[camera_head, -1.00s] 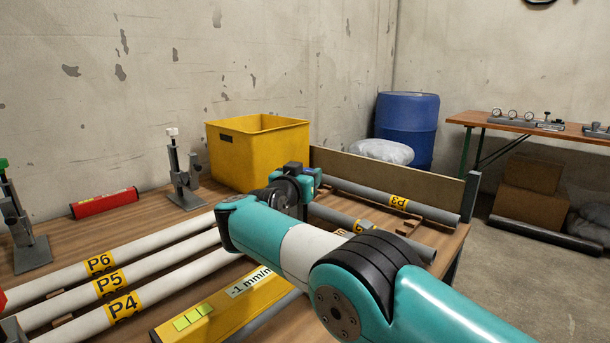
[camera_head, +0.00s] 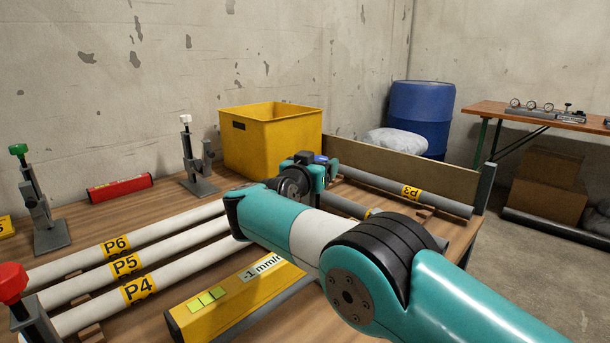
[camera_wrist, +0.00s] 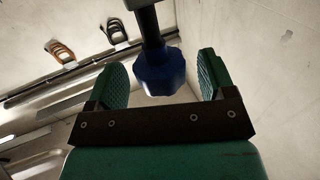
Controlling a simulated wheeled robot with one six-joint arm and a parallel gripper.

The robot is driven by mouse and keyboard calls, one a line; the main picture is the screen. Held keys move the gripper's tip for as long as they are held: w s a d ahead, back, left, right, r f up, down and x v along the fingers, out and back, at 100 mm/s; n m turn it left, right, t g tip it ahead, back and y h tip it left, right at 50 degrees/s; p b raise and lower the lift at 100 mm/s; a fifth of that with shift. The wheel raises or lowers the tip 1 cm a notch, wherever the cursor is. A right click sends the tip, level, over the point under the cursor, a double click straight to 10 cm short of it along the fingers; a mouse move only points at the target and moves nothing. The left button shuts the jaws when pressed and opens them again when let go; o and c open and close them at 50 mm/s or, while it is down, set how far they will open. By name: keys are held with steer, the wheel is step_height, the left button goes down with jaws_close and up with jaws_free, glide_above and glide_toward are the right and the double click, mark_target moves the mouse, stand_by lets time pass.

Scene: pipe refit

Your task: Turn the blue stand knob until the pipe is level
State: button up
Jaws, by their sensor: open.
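The blue knob (camera_wrist: 158,72) hangs from a dark stem in the wrist view. It appears between the two green fingers of my gripper (camera_wrist: 162,78), with a visible gap on each side. The gripper is open. A small blue part at the arm's end (camera_head: 321,158) in the head view may be this knob; the gripper there is mostly hidden by my arm.
White pipes P6 (camera_head: 115,245), P5 and P4 lie at the left. Stands with red (camera_head: 11,283), green (camera_head: 18,149) and white (camera_head: 185,119) knobs stand around them. A yellow crate (camera_head: 270,145) is behind my gripper. Pipe P3 (camera_head: 412,193) lies at the right.

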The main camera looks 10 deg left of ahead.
steer(key=v, duration=1)
steer(key=shift+s, duration=0.35)
steer(key=shift+a, duration=0.1)
